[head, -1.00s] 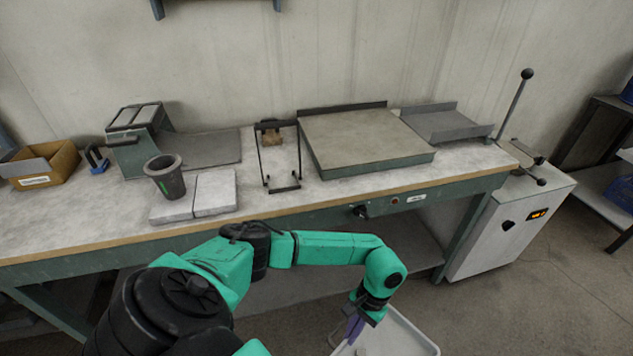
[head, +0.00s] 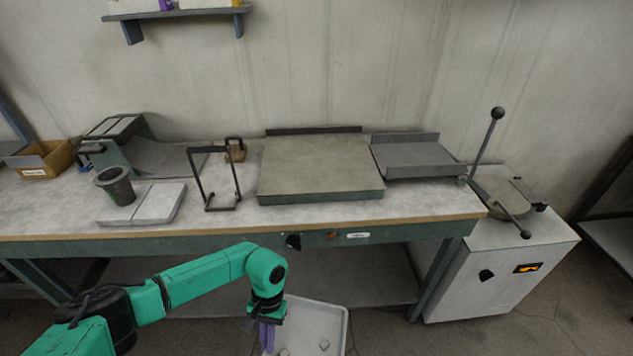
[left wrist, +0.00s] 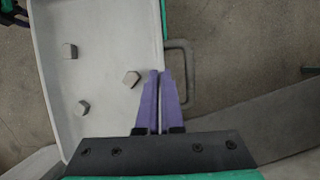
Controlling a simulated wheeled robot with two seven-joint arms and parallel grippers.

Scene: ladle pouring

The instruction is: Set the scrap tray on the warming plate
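The scrap tray (head: 333,310) is pale grey with a raised rim and several small lumps in it; it is in front of the bench, low in the head view, its near part cut off. My left gripper (head: 267,338) has purple fingers at the tray's left side. In the left wrist view, the fingers (left wrist: 160,100) are nearly together at the tray's rim, beside its grey loop handle (left wrist: 188,75), and look shut on that edge. The warming plate (head: 315,165), apparently the broad flat-topped block with green sides, stands on the bench, its top bare. My right gripper is not visible.
A grey sloped shelf (head: 415,155) adjoins the plate on the right. A black wire frame (head: 210,180) stands left of it, then a dark cup (head: 114,184) on pale slabs. A white cabinet (head: 500,275) with a lever stands at the bench's right end.

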